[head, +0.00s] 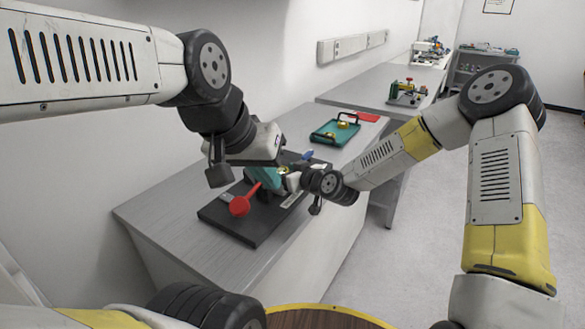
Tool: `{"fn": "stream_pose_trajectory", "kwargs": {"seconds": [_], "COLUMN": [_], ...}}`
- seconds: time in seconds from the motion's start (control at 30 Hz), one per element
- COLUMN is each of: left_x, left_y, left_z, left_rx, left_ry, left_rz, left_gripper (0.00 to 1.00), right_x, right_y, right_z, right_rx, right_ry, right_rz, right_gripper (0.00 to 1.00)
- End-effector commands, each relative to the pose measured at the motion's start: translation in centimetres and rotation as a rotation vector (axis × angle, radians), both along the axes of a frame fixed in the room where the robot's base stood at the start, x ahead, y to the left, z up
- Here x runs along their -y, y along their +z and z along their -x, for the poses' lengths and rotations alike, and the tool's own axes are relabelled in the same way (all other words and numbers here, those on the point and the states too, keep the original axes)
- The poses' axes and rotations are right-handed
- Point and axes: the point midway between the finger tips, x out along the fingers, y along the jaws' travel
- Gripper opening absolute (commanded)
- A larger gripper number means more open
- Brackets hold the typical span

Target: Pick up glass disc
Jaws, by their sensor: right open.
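I cannot make out a glass disc for certain; it may be hidden by my grippers or too small to tell. A teal instrument (262,176) stands on a black base plate (258,232) on the grey bench. A red round-ended part (240,206) sticks out at its front left. My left gripper (240,168) hangs over the instrument's left side, and its fingers do not show clearly enough to tell open from shut. My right gripper (297,184) reaches in from the right at the instrument. It is open, and whether it touches anything is unclear.
A teal tray (322,138) with black handles and small yellow items lies farther along the bench (160,214), near a red flat item (367,117). Another device (408,92) stands on the far table. A wall socket strip (350,46) runs behind. The bench's front left is clear.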

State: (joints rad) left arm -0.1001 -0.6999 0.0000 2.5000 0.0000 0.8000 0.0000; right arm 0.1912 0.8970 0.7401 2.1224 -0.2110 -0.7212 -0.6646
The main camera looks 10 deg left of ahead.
Motion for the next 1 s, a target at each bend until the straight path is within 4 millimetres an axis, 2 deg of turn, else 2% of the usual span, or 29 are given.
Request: {"fn": "stream_pose_trajectory", "kwargs": {"seconds": [0.07, 0.1, 0.37, 0.73, 0.77, 0.87, 1.0], "left_x": [0.0, 0.0, 0.0, 0.0, 0.0, 0.0, 0.0], "left_y": [0.0, 0.0, 0.0, 0.0, 0.0, 0.0, 0.0], "left_z": [0.0, 0.0, 0.0, 0.0, 0.0, 0.0, 0.0], "left_rx": [0.0, 0.0, 0.0, 0.0, 0.0, 0.0, 0.0], "left_ry": [0.0, 0.0, 0.0, 0.0, 0.0, 0.0, 0.0], "left_rz": [0.0, 0.0, 0.0, 0.0, 0.0, 0.0, 0.0], "left_gripper": [0.0, 0.0, 0.0, 0.0, 0.0, 0.0, 0.0], "right_x": [0.0, 0.0, 0.0, 0.5, 0.6, 1.5, 3.6], "right_y": [0.0, 0.0, 0.0, 0.5, 0.7, 1.5, 2.7], "right_z": [0.0, 0.0, 0.0, 0.1, 0.2, 0.4, 1.1], "right_rx": [0.0, 0.0, 0.0, 0.001, 0.002, 0.003, 0.003], "right_ry": [0.0, 0.0, 0.0, 0.0, -0.001, -0.002, -0.005], "right_rz": [0.0, 0.0, 0.0, 0.0, 0.0, 0.002, 0.002], "right_gripper": [0.62, 0.58, 0.08, 0.08, 0.01, 0.0, 0.0]}}
